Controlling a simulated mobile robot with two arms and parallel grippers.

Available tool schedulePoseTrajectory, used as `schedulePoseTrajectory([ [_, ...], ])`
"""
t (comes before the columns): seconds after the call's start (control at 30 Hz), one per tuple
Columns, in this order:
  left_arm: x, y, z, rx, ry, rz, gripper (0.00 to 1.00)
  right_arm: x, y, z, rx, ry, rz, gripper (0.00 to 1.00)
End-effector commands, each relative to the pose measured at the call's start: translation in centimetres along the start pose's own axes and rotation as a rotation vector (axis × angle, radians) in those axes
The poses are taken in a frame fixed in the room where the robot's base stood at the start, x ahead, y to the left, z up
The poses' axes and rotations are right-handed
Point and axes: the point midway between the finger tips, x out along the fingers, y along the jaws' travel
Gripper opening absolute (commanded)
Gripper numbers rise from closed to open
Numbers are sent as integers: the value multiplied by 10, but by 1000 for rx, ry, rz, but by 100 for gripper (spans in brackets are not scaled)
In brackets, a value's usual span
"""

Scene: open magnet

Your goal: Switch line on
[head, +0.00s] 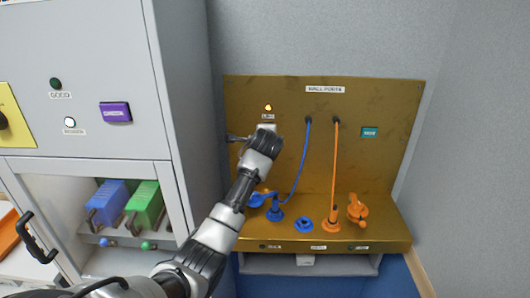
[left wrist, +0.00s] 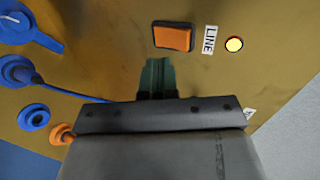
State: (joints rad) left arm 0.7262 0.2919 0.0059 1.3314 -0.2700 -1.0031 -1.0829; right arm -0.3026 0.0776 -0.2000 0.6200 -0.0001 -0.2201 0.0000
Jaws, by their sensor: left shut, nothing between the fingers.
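The brass wall panel (head: 385,95) carries a small LINE label (head: 268,116) with a lit yellow lamp (head: 268,107) above it. In the left wrist view an orange rocker switch (left wrist: 173,37) in a dark frame sits beside the LINE label (left wrist: 209,39) and the glowing lamp (left wrist: 234,44). My left gripper (left wrist: 157,62) is shut and empty, its dark green fingertips close to the switch, with a small gap in the picture; contact cannot be told. In the head view my left wrist and hand hide the switch. My right gripper is not in view.
A blue hose (head: 303,160) and an orange hose (head: 335,150) run down to the brass ledge (head: 380,238). An orange valve (head: 357,209) and a blue ring port (head: 304,225) stand there. A grey cabinet (head: 75,60) is close on the left.

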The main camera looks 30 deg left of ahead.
Motion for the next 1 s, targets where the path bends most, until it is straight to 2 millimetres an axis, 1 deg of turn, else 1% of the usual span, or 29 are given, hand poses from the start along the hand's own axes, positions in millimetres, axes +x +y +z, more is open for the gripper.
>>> schedulePoseTrajectory([
  [0.1,-9,3,0,0,1,-3,0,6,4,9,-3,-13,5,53],
  [0.2,-18,5,0,0,1,-2,0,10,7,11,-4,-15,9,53],
  [0.27,-25,7,0,0,1,-3,0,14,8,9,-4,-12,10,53],
  [0.37,-38,9,0,0,2,-5,0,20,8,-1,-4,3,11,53],
  [0.5,-61,13,0,1,2,-5,0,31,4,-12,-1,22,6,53],
  [0.6,-76,15,0,1,2,-5,0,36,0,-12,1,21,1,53],
  [0.7,-86,15,0,1,1,-3,0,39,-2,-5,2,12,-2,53],
  [0.83,-94,16,0,1,0,-2,0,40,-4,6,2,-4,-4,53],
  [1.0,-96,16,0,1,0,-1,0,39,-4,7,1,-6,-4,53],
])
